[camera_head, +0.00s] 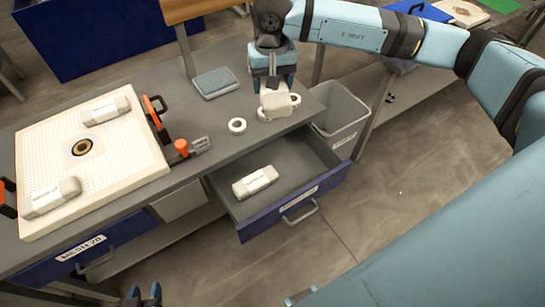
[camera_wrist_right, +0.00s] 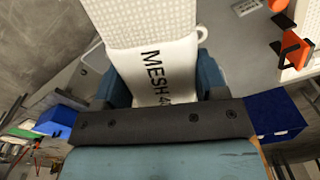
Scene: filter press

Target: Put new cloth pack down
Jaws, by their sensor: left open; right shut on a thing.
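My right gripper (camera_head: 276,88) reaches in from the top right and is shut on a white cloth pack (camera_head: 278,104), low over the back right of the bench. In the right wrist view the cloth pack (camera_wrist_right: 160,72) sits between the fingers, with "MESH 4" and a partly hidden digit on it. A similar pack (camera_head: 255,182) lies in the open drawer (camera_head: 300,150). Two more packs (camera_head: 106,110) (camera_head: 52,197) lie on the white perforated filter plate (camera_head: 125,160). My left gripper (camera_head: 142,296) is open and empty at the bottom edge. I cannot tell whether the held pack touches the bench.
Orange clamps (camera_head: 181,147) stand beside the plate. A grey bin (camera_head: 342,112) stands right of the bench. A closed drawer (camera_head: 85,250) is labelled MESH 20.

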